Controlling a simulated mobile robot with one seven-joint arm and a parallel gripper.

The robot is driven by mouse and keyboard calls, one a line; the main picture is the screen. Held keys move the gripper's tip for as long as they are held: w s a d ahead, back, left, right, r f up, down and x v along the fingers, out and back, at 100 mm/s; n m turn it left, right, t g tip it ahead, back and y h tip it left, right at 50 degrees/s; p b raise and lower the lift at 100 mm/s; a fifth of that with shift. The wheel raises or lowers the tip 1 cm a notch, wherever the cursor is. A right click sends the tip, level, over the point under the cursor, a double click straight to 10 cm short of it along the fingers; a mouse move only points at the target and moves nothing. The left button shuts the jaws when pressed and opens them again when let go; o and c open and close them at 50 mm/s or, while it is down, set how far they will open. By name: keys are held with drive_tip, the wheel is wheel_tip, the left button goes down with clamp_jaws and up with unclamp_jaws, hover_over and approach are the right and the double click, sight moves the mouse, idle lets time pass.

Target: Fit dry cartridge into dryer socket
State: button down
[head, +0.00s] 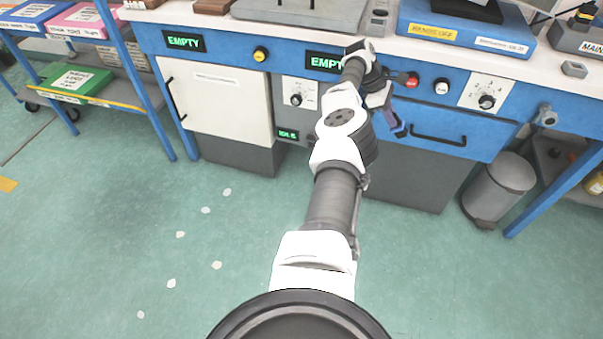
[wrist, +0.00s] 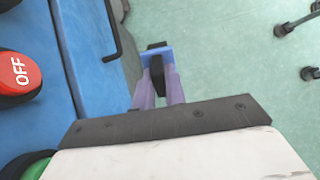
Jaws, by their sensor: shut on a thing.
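My gripper (wrist: 160,92) shows in the wrist view with two purple fingers, shut on a small blue and black piece. I take this piece for the dry cartridge (wrist: 156,54), but no label on it can be read. It has a blue plate and a black end, and is held clear of the bench front over the floor. In the head view my gripper (head: 395,124) hangs before the blue drawer front, partly hidden by my arm; the held piece is too small to make out there. I cannot identify the dryer socket in either view; my arm covers part of the bench front.
A red OFF button (wrist: 18,73) and a green button (wrist: 27,165) lie left in the wrist view. The bench front carries EMPTY displays (head: 184,41), a dial panel (head: 299,93) and a drawer handle (head: 438,136). A bin (head: 499,188) stands right.

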drive_tip(key=shift+w+a+n+h, duration=0.15)
drive_tip(key=shift+w+n+h, duration=0.15)
drive_tip(key=shift+w+t, duration=0.1)
drive_tip(key=shift+t, duration=0.2)
drive_tip(key=w+a+f+n+t+h+b, duration=0.3)
drive_tip(key=w+a+f+n+t+b, duration=0.5)
drive_tip(key=a+f+n+t, duration=0.4)
drive_tip(key=s+a+f+n+t+y+b, duration=0.2)
drive_tip(key=a+f, duration=0.4)
drive_tip(key=f, duration=0.4)
drive_tip(key=s+a+f+n+t+y+b, duration=0.1)
drive_tip(key=a+f+n+t+y+b, duration=0.1)
drive_tip(key=a+f, duration=0.5)
wheel_tip(320, 180, down, 3)
drive_tip(key=shift+s+a+f+n+t+y+b, duration=0.1)
drive_tip(key=shift+s+a+n+t+y+b, duration=0.3)
drive_tip(key=shift+n+t, duration=0.7)
drive_tip(key=shift+d, duration=0.1)
